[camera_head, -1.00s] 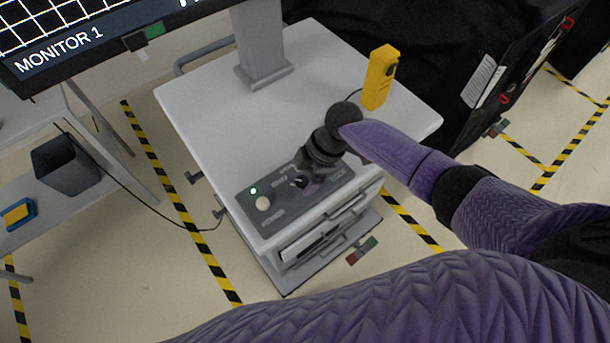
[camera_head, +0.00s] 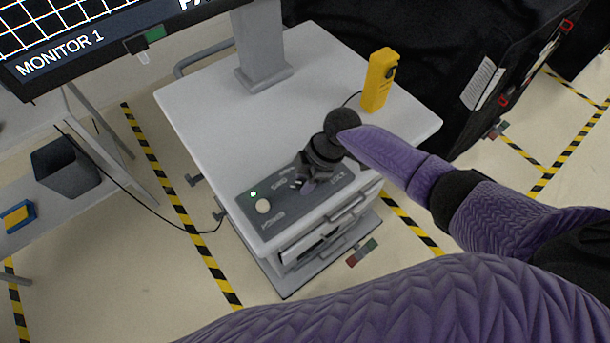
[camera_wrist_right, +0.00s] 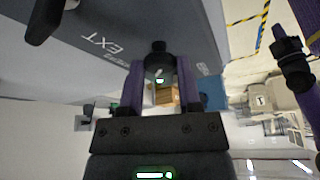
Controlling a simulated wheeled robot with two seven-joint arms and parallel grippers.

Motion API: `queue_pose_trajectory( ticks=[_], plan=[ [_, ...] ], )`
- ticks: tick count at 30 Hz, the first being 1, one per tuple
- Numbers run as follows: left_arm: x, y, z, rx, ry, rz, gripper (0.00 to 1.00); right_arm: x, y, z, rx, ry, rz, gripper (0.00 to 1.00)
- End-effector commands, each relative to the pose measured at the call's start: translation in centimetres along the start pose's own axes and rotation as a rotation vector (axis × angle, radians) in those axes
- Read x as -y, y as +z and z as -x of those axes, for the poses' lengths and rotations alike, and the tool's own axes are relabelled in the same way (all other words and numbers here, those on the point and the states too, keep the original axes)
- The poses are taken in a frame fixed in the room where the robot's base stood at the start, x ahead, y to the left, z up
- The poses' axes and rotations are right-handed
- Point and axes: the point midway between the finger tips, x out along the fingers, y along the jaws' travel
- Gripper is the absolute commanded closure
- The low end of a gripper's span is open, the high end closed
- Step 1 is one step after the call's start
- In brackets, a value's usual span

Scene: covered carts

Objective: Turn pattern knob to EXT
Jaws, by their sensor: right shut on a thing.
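The dark control panel (camera_head: 290,203) lies on the front of the grey cart top, with a lit green light and a pale round button (camera_head: 263,206). My right gripper (camera_head: 308,184) reaches down over the panel's right part and hides much of the knob. In the right wrist view, my right gripper (camera_wrist_right: 160,78) has its two fingers on either side of the black pattern knob (camera_wrist_right: 158,60) and is shut on it. A pale mark shows on the knob. The EXT label (camera_wrist_right: 101,41) is printed on the panel, left of the knob in that view. My left gripper is out of view.
A yellow handheld device (camera_head: 379,80) stands on the cart top (camera_head: 215,110) at the right rear. A grey monitor post (camera_head: 262,50) rises at the back. A side table with a dark bin (camera_head: 65,168) stands at left. A black-covered cart (camera_head: 430,60) stands behind.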

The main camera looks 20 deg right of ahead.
Motion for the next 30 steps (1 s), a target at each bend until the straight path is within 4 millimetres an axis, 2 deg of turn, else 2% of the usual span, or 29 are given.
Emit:
queue_pose_trajectory(
  ticks=[8,30],
  plan=[
    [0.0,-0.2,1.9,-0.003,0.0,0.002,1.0,0.2,-0.1,0.3,0.0,0.06,-0.149,1.0],
    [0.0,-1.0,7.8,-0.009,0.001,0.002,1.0,0.6,-0.5,0.2,-0.001,0.327,-0.794,1.0]
  ],
)
